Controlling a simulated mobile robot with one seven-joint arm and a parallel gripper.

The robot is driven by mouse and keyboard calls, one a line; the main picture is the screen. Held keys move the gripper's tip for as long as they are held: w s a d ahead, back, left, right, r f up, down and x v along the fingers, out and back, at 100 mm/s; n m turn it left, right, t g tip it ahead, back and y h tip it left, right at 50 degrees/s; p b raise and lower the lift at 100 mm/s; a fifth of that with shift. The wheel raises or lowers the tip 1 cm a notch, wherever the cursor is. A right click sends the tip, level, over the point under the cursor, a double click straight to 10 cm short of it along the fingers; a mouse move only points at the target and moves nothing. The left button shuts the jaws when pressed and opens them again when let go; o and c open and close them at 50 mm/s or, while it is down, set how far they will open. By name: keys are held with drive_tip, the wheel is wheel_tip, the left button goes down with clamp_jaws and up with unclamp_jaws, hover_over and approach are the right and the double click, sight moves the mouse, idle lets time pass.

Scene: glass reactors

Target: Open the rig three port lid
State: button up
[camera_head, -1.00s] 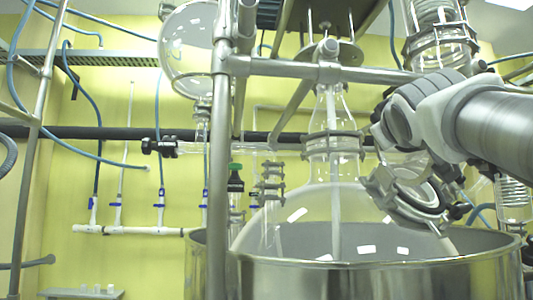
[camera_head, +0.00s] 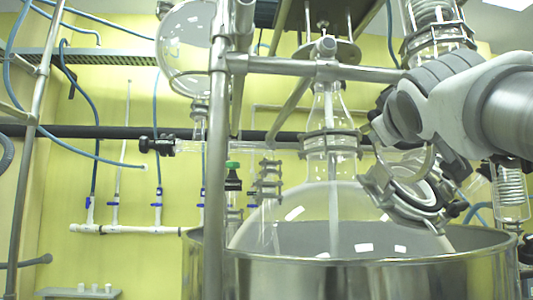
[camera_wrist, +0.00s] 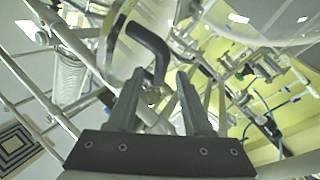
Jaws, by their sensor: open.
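The glass vessel (camera_head: 290,215) sits in a steel pot. Its side port (camera_head: 405,205), ringed by a metal clamp, is at the right. A round, clear glass lid (camera_head: 407,163) stands tilted up over this port, partly hidden by my arm. In the wrist view a glass disc edge (camera_wrist: 115,40) shows, with a black bent handle (camera_wrist: 150,42) beside it. The handle's lower end lies near the gap between my fingers. My gripper (camera_wrist: 159,85) is open; I cannot tell whether a finger touches the handle. In the head view its fingers are mostly hidden behind the wrist.
Metal frame bars (camera_head: 300,68) cross above the vessel, with an upright post (camera_head: 215,170) at left. A coiled glass condenser (camera_head: 435,25) hangs above my wrist. The steel pot (camera_head: 360,278) rim lies below the port. Another coil stands at far right.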

drive_tip(key=v, duration=1.3)
drive_tip(key=shift+s+a+b, duration=0.15)
drive_tip(key=shift+s+b, duration=0.15)
drive_tip(key=shift+s, duration=0.05)
drive_tip(key=shift+f, duration=0.1)
drive_tip(key=w+a+f+m+g+y, duration=0.1)
drive_tip(key=w+f+g+y, duration=0.15)
drive_tip(key=f, duration=1.05)
drive_tip(key=w+f+g+y, duration=0.1)
drive_tip(key=w+f+g, duration=0.25)
drive_tip(key=f, duration=0.85)
drive_tip(key=s+a+f+g+y, duration=0.1)
drive_tip(key=s+a+f+g, duration=0.15)
drive_tip(key=f, duration=0.55)
drive_tip(key=s+a+f+m+g+y, duration=0.1)
drive_tip(key=s+f+g, duration=0.2)
drive_tip(key=f, duration=0.5)
drive_tip(key=s+a+f+g+y, duration=0.1)
drive_tip(key=s+f+g, duration=0.15)
drive_tip(key=f, duration=0.65)
wheel_tip(320, 180, up, 13)
drive_tip(key=p, duration=1.2)
drive_tip(key=shift+t+p, duration=0.3)
